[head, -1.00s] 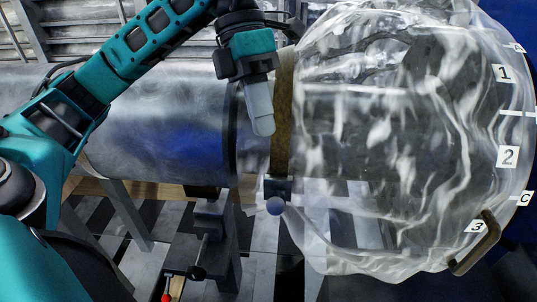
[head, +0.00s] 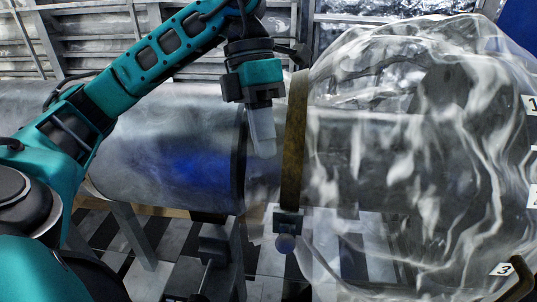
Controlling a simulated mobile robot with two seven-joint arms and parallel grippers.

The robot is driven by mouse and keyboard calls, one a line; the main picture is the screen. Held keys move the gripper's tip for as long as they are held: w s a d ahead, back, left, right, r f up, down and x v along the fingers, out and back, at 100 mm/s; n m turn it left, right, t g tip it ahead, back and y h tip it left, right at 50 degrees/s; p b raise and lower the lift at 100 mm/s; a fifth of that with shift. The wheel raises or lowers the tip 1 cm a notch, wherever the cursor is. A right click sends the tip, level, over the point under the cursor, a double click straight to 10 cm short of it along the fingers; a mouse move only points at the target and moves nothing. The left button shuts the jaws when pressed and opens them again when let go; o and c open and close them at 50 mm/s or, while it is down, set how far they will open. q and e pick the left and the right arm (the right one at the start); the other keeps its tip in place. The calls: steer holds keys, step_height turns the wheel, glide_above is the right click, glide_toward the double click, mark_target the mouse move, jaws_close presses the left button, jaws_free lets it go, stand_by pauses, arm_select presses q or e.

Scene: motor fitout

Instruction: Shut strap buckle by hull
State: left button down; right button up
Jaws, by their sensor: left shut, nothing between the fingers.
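The brown strap (head: 293,150) runs around the grey metal hull (head: 165,150), beside the clear plastic cover on its right. A dark buckle (head: 288,221) with a round grey knob below it sits at the strap's lower end. I cannot tell whether the buckle is open or shut. My left gripper (head: 263,148) is shut and empty, its pale fingers pointing down in front of the hull. It is just left of the strap and well above the buckle. My right gripper is not in view.
A wrinkled clear plastic cover (head: 400,140) with number labels fills the right side. A dark handle (head: 520,280) is at the lower right. Stands support the hull from below, over a tiled floor. Metal shelving stands behind.

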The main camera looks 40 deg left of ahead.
arm_select(q)
glide_toward(286, 236)
step_height(286, 236, down, 4)
steer(key=a, duration=0.1)
steer(key=d+f, duration=0.1)
steer(key=s+d+f, duration=0.1)
steer(key=shift+d+f, duration=0.25)
steer(key=shift+f, duration=0.05)
steer(key=shift+a, duration=0.1)
